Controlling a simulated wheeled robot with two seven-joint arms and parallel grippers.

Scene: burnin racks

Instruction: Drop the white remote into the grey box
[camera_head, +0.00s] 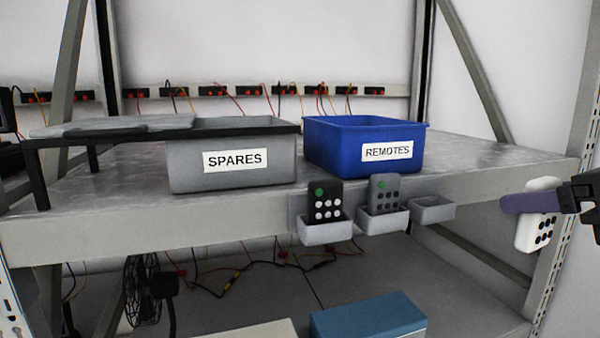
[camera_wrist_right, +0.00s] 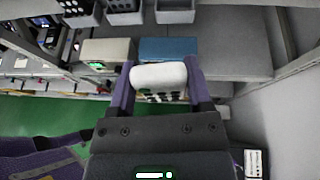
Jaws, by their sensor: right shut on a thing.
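In the right wrist view the white remote (camera_wrist_right: 158,76) sits between the two purple fingers. The grey box (camera_head: 234,178), labelled SPARES, stands on the shelf at centre left. Its top opening shows only as a thin strip, so its inside is hidden. My left gripper is not in view.
A blue box (camera_head: 340,150) labelled REMOTES stands right of the grey box. A grey lid-like panel (camera_head: 110,127) lies on a black frame to the left. Small holders on the shelf edge (camera_head: 120,228) hold two dark remotes (camera_head: 326,199); the right holder (camera_head: 432,211) looks empty.

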